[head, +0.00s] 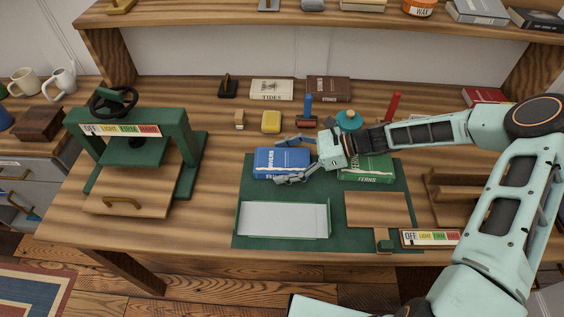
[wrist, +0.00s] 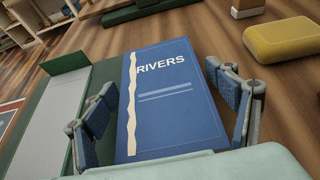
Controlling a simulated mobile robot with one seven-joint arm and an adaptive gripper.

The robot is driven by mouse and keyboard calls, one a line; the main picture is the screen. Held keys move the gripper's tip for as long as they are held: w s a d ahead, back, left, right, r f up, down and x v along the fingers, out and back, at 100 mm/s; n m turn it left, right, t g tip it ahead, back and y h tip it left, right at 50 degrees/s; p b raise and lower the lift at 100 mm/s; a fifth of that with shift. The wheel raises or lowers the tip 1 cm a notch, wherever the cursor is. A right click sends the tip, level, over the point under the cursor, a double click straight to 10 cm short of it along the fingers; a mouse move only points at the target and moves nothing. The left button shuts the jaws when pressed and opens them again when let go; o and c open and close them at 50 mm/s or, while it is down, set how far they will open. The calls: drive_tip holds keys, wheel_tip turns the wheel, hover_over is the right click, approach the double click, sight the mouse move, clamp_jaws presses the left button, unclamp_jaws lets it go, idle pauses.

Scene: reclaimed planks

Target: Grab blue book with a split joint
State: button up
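The blue book (head: 270,163), titled RIVERS, lies flat on the green mat (head: 240,203). In the wrist view the blue book (wrist: 178,105) has a ragged pale strip running down its cover near the left edge, like a split joint. My gripper (head: 281,160) is open, with one finger beyond the book's far side and the other by its near side. In the wrist view my gripper (wrist: 162,85) has its fingers on either side of the cover, with the book between them. I cannot tell whether either finger touches it.
A green book (head: 366,170) titled FERNS lies right of the blue one, partly under my arm. A pale tray (head: 284,219) and wooden board (head: 378,209) lie in front. A green press (head: 140,150) stands left. A yellow block (head: 271,122) and blue-handled tool (head: 307,108) stand behind.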

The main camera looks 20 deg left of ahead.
drive_tip(key=c, duration=1)
drive_tip(key=shift+r, duration=0.15)
